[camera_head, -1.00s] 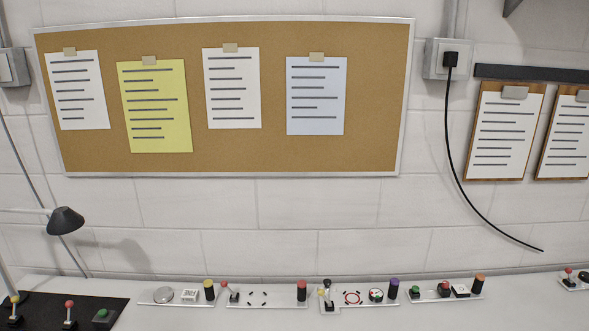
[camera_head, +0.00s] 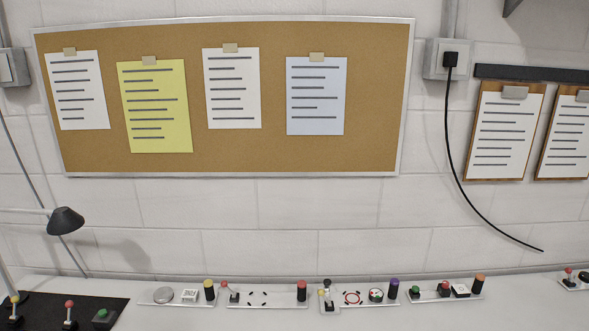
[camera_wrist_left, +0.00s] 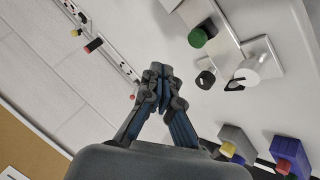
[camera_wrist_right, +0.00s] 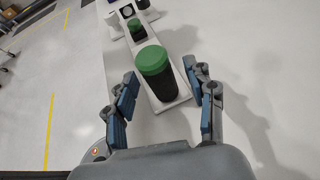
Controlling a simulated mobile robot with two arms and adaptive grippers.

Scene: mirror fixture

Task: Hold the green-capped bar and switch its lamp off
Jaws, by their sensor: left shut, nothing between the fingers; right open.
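In the right wrist view a dark post with a green cap (camera_wrist_right: 153,62) stands on the near end of a narrow pale bar (camera_wrist_right: 172,101). My right gripper (camera_wrist_right: 165,78) is open, its fingers on either side of the post with gaps showing. A smaller green-topped part (camera_wrist_right: 136,29) sits farther along the bar. In the left wrist view my left gripper (camera_wrist_left: 158,72) is shut and empty above the white table. A green round piece (camera_wrist_left: 197,38) lies beyond it to the right; I cannot tell if it is the same cap. No lamp can be made out for certain.
In the left wrist view a black knob (camera_wrist_left: 205,78) and a white knob (camera_wrist_left: 241,74) are right of the gripper.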

